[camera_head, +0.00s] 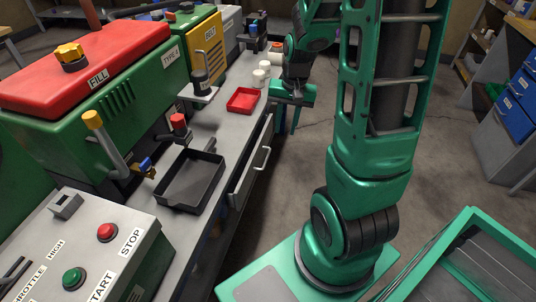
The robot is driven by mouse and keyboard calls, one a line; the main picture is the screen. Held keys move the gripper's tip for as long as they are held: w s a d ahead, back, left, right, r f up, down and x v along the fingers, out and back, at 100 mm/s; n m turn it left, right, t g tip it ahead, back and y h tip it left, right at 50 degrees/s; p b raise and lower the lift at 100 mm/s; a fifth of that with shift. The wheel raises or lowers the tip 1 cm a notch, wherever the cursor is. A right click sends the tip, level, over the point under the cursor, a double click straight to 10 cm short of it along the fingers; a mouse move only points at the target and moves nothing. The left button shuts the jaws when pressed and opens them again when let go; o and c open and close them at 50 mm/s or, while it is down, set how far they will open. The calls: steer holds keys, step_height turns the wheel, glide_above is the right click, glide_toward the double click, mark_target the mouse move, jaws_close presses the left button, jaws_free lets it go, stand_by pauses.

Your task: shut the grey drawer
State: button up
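The grey drawer (245,178) is in the front of the grey workbench, left of centre. It stands partly pulled out, with a dark gap between its front and the bench edge. Its pale bar handle (263,158) faces right. My gripper (288,122) is green and points down beyond the drawer's far end, beside the bench. It is apart from the handle and no object shows in it. The fingers are small and seen at an angle, so I cannot tell how far apart they are.
On the bench are a black tray (168,201), a red tray (256,102) and several white cups. A green machine with a red top (85,62) stands behind them. A control box (112,255) is at lower left. Bare floor (440,115) lies to the right.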

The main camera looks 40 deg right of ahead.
steer(key=m+y, duration=0.1)
steer(key=m, duration=0.1)
glide_toward(266, 158)
steer(key=shift+t, duration=0.4)
steer(key=f, duration=0.5)
steer(key=a+f, duration=0.1)
steer(key=f, duration=0.1)
steer(key=shift+w+f, duration=0.2)
jaws_close()
